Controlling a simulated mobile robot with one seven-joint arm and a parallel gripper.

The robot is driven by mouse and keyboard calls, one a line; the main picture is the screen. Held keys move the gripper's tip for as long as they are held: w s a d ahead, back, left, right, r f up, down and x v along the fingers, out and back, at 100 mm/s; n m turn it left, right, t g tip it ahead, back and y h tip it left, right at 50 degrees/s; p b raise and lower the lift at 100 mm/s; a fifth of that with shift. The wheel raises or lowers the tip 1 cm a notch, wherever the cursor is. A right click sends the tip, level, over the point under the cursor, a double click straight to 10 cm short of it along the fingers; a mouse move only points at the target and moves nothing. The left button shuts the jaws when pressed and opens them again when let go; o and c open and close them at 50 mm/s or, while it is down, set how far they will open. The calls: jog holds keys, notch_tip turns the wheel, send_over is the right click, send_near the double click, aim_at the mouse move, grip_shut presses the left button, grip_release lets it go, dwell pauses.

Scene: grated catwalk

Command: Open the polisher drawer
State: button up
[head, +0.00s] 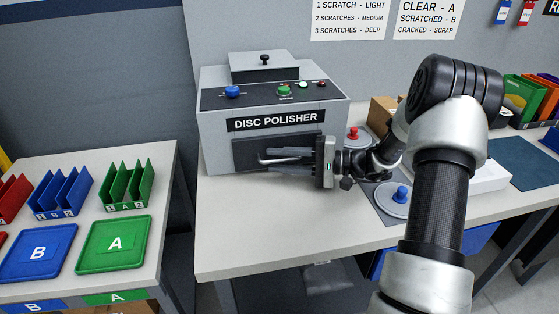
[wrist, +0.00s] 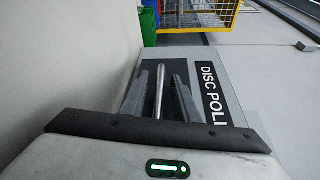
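The disc polisher (head: 215,125) is a grey box with a name label on its front. Its drawer (head: 243,147) is a dark front panel below the label, and it looks shut. My gripper (head: 268,157) is in front of this panel, reaching in from the right, its fingers pointing left. In the wrist view, a silver bar handle (wrist: 159,92) lies between the two dark fingers of my gripper (wrist: 161,82). The fingers stand apart, with a visible gap on each side of the bar. My gripper hides part of the drawer's right side.
The table (head: 240,245) is clear in front of the polisher. Right of it are a red-knobbed disc (head: 353,134) and a blue-knobbed disc (head: 400,196), close to my arm. A left table holds blue (head: 38,252) and green (head: 113,245) trays, with racks behind.

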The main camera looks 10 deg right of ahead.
grip_shut()
jog(key=s, duration=1.5)
grip_release()
jog(key=p+v, duration=0.1)
jog(key=v, duration=1.6)
jog(key=shift+s+d, duration=0.1)
jog(key=shift+d, duration=0.15)
